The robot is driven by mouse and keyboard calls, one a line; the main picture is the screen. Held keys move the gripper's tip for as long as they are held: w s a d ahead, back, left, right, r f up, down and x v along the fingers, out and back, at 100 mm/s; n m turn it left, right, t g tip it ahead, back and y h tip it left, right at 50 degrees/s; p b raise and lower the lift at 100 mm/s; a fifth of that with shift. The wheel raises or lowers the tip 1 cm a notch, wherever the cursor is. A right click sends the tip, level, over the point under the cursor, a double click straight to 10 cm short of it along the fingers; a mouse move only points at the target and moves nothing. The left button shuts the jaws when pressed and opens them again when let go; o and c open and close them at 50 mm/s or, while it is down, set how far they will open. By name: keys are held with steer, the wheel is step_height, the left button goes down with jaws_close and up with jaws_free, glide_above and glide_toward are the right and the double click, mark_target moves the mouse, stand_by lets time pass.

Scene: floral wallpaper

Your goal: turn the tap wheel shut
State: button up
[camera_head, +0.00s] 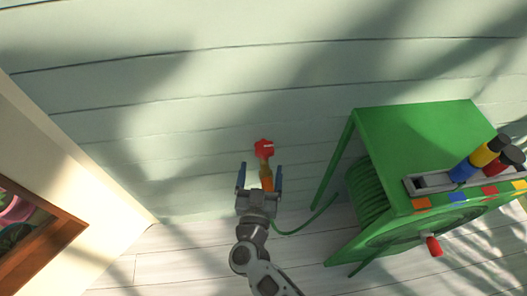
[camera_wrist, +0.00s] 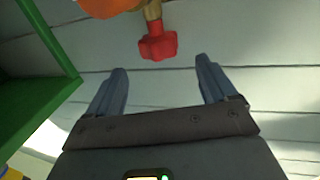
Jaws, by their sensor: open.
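The red tap wheel (camera_head: 264,148) sits on a brass tap body (camera_head: 265,168) at the pale plank wall, with an orange piece (camera_head: 267,181) on the tap near my gripper. My gripper (camera_head: 259,173) is open, its two blue fingers apart on either side of the tap in the head view. In the wrist view, the red wheel (camera_wrist: 158,42) shows beyond the fingertips of my gripper (camera_wrist: 162,78), roughly between them. Nothing is between the fingers there, and they do not touch the wheel. The orange piece (camera_wrist: 108,6) is cut off at the top edge.
A green hose reel stand (camera_head: 425,140) is close on the right, with a coiled green hose (camera_head: 368,193) and a red-tipped crank (camera_head: 433,246). A hose runs along the floor towards the tap. A cream and brown cabinet (camera_head: 85,190) stands at left.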

mark_target(263, 156)
steer(key=w, duration=0.3)
steer(key=w+b, duration=0.1)
steer(key=w, duration=0.2)
steer(key=shift+w+d, duration=0.2)
steer(key=shift+w, duration=0.05)
steer(key=shift+c, duration=0.4)
steer(key=c, duration=1)
steer(key=shift+h, duration=0.3)
